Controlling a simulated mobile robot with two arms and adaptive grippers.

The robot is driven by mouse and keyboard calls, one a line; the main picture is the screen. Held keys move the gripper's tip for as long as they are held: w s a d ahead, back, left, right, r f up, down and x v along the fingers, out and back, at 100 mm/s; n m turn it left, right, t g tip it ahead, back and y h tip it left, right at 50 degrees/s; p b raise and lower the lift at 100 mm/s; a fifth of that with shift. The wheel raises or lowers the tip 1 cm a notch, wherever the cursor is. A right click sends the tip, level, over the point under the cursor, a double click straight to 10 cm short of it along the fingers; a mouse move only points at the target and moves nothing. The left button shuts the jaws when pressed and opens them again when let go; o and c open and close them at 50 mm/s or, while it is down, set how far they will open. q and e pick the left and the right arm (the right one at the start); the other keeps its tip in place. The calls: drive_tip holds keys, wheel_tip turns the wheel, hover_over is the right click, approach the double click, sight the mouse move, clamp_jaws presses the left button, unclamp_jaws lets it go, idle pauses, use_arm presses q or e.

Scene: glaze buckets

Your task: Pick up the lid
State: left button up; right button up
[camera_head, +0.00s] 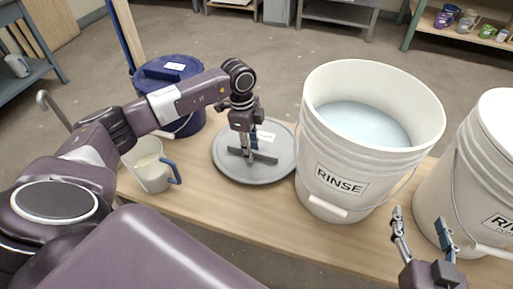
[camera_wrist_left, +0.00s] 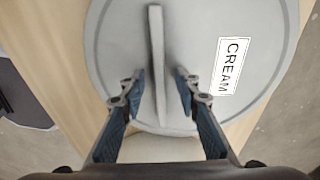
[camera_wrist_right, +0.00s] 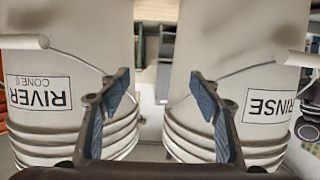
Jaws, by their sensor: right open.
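The grey round lid (camera_head: 227,160) lies flat on the wooden table, left of the RINSE bucket. It has a raised bar handle (camera_head: 265,158) and a white label reading CREAM (camera_wrist_left: 231,66). My left gripper (camera_head: 249,153) points down over the lid. In the left wrist view, its fingers (camera_wrist_left: 160,88) are open on either side of the handle (camera_wrist_left: 157,50), with a gap on each side. My right gripper (camera_head: 420,218) is open and empty in front of the two white buckets, away from the lid.
The white RINSE bucket (camera_head: 318,150) holds pale liquid and stands close to the lid's right side. A second white bucket (camera_wrist_right: 60,70), labelled RIVER, stands further right. A dark blue lidded bucket (camera_head: 153,82) is behind left. A pitcher (camera_head: 152,178) with a blue handle stands left of the lid.

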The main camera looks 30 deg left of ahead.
use_arm(q)
drive_tip(key=shift+f, duration=0.15)
idle(0.5)
drive_tip(key=shift+c, duration=0.5)
clamp_jaws()
